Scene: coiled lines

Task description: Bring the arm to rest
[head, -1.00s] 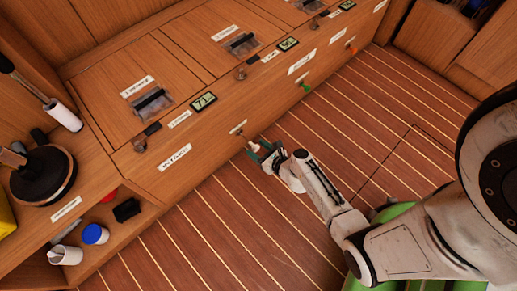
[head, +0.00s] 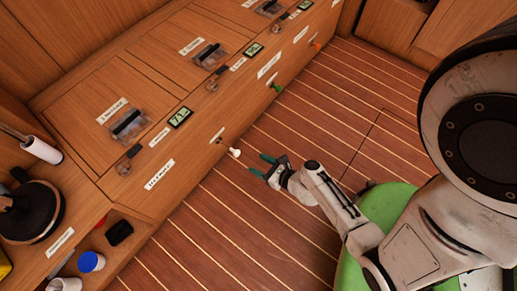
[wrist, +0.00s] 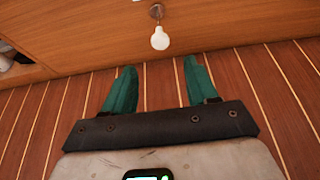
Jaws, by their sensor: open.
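My gripper (head: 262,165) is open and empty, its two green fingers spread apart above the striped floor. It also shows in the wrist view (wrist: 155,85), with a gap between the fingers. A small white knob (head: 234,152) sticks out of the front of the wooden locker (head: 200,150), just left of the fingertips and apart from them. In the wrist view the white knob (wrist: 160,39) hangs ahead of the gap between the fingers. My arm is stretched out low toward the locker front.
A green knob (head: 277,88) and an orange knob (head: 316,44) stand farther along the locker front. A shelf with a blue-lidded jar (head: 91,262) and a dark block (head: 119,232) is at lower left. The striped floor (head: 350,110) beside my arm is clear.

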